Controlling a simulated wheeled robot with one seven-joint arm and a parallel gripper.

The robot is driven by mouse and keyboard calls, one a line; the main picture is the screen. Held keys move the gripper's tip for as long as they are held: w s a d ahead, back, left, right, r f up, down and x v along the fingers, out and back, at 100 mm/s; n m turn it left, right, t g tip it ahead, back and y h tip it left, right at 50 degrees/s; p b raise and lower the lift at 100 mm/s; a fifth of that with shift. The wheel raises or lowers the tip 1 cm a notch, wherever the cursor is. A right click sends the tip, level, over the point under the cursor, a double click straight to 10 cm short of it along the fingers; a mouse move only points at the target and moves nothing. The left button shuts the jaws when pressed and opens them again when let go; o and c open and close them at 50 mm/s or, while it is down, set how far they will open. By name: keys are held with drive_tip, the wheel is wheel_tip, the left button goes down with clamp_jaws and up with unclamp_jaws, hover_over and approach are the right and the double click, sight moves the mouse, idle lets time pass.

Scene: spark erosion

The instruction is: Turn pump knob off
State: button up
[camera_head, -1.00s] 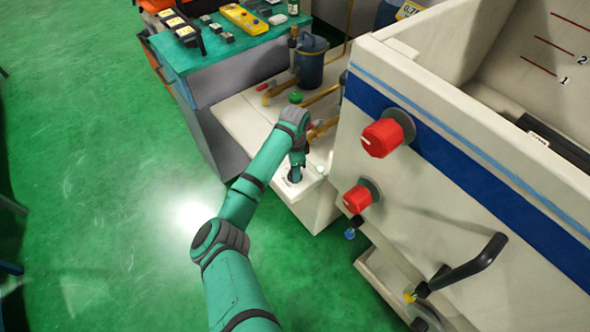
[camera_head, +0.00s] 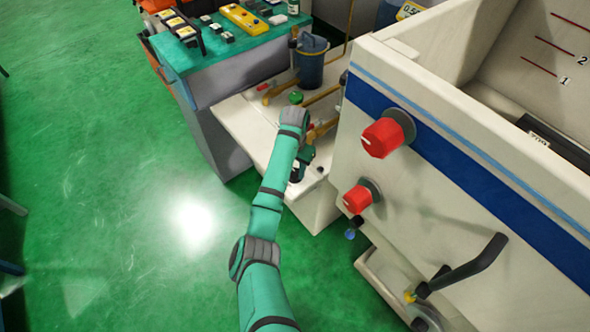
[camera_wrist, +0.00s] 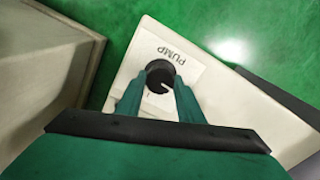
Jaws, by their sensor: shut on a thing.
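The pump knob (camera_wrist: 159,73) is a round black knob with a short white mark, on a white plate (camera_wrist: 187,73) printed PUMP in the wrist view. The mark points to the lower right in that picture. My gripper (camera_wrist: 155,88) has one finger on each side of the knob and is shut on it. In the head view my gripper (camera_head: 299,170) is down at the front corner of the low pale cabinet (camera_head: 312,205). There my arm and gripper mostly hide the knob.
The large machine tank (camera_head: 450,150) with two red knobs (camera_head: 383,138) (camera_head: 357,199) and a black handle (camera_head: 462,273) stands close on the right. Pipes (camera_head: 322,95) and a blue canister (camera_head: 311,62) are behind my gripper. Green floor at left is open.

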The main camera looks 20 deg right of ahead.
drive_tip(key=shift+n, duration=0.6)
drive_tip(key=o, duration=1.1)
drive_tip(key=shift+c, duration=0.2)
drive_tip(key=shift+r, duration=0.2)
wheel_tip(320, 180, up, 7)
drive_tip(key=shift+w+r, duration=0.15)
wheel_tip(320, 180, up, 3)
drive_tip(key=shift+r, duration=0.1)
